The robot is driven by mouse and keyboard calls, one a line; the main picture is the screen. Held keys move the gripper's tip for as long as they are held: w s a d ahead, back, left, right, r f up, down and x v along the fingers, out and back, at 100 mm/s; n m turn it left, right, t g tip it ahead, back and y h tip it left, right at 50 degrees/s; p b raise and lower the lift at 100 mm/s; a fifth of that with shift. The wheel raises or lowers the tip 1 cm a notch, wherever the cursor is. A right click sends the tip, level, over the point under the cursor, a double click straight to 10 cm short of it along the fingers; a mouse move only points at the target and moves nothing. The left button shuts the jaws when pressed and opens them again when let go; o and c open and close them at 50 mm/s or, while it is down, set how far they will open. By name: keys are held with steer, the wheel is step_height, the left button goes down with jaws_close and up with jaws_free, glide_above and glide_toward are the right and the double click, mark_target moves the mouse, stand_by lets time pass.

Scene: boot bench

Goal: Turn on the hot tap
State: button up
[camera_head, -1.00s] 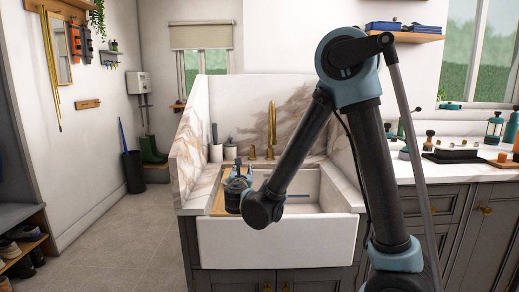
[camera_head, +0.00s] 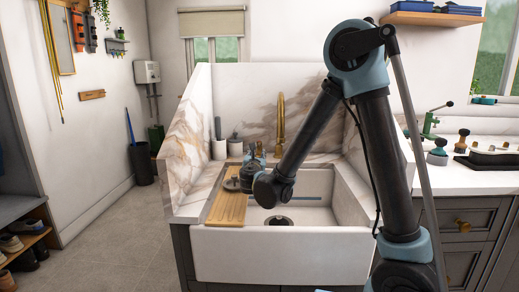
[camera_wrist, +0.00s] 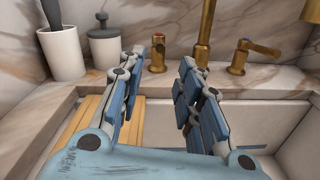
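The brass tap spout (camera_head: 281,118) rises at the back of the white sink and also shows in the wrist view (camera_wrist: 205,38). In the wrist view, a short brass handle (camera_wrist: 158,52) with a reddish mark stands left of the spout. A second brass handle (camera_wrist: 240,60), with a lever pointing right, stands right of it. My gripper (camera_wrist: 160,68) is open and empty, its fingers apart in front of the left handle and spout. It appears not to touch them. In the head view my gripper (camera_head: 255,152) is over the sink's back left, and my wrist partly hides the taps.
A wooden board (camera_head: 227,208) lies over the sink's left side. A white utensil pot (camera_wrist: 62,54) and a lidded jar (camera_wrist: 104,46) stand left of the taps. The marble backsplash (camera_head: 245,112) is close behind. The white sink (camera_head: 290,255) has an empty basin.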

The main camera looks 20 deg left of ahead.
mark_target(259, 145)
steer(key=x, duration=1.2)
steer(key=shift+w+a, duration=0.1)
steer(key=shift+w, duration=0.25)
jaws_close()
